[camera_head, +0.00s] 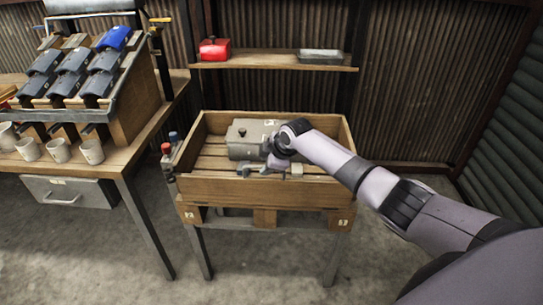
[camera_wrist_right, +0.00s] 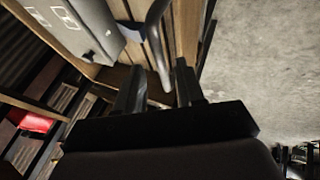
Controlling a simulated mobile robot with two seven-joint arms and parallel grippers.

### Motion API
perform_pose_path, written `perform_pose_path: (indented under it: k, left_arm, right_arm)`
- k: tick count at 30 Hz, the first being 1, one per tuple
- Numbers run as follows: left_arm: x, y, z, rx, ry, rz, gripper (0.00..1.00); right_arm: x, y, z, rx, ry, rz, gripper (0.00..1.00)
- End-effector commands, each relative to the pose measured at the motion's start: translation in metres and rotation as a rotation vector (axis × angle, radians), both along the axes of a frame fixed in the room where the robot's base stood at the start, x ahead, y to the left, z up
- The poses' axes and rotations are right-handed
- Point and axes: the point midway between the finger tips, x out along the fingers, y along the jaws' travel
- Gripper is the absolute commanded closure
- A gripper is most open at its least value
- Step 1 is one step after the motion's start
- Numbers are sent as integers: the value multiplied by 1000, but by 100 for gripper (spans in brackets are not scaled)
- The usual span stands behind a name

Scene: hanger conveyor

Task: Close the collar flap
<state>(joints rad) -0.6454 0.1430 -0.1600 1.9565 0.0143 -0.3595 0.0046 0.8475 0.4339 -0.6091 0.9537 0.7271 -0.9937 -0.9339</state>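A wooden collar-like crate (camera_head: 265,190) stands on a low table. Its near board stands upright; I cannot tell which part is the flap. A grey metal box (camera_head: 243,138) with a dark knob sits inside; it also shows in the right wrist view (camera_wrist_right: 85,25). My right gripper (camera_head: 262,168) is over the crate's inside, just behind the near board. In the right wrist view its two dark fingers (camera_wrist_right: 160,88) are apart, with a curved grey bar (camera_wrist_right: 157,40) running between them; contact is not clear. My left gripper is out of view.
A bench on the left holds a sloped rack (camera_head: 125,75) of dark and blue items and several white cups (camera_head: 58,150). Red- and blue-topped items (camera_head: 167,149) are at the crate's left side. A shelf behind carries a red box (camera_head: 214,49) and grey tray (camera_head: 320,56).

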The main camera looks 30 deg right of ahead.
Motion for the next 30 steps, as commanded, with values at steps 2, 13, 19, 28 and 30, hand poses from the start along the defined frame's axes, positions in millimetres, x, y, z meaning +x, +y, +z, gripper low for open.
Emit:
perform_pose_path:
  k: [2, 13, 19, 28, 30]
  left_arm:
    - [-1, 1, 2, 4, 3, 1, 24]
    - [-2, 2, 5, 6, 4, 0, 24]
    - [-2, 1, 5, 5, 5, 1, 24]
    - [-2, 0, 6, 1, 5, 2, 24]
    - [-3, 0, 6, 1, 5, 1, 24]
  right_arm:
    - [-6, -2, 9, -1, -1, 1, 62]
    - [-21, -4, 32, -1, -2, 0, 62]
    - [-22, -5, 33, -1, 0, -1, 62]
    - [-22, -5, 33, 0, -1, 0, 62]
    - [-22, -5, 33, 0, -1, 0, 62]
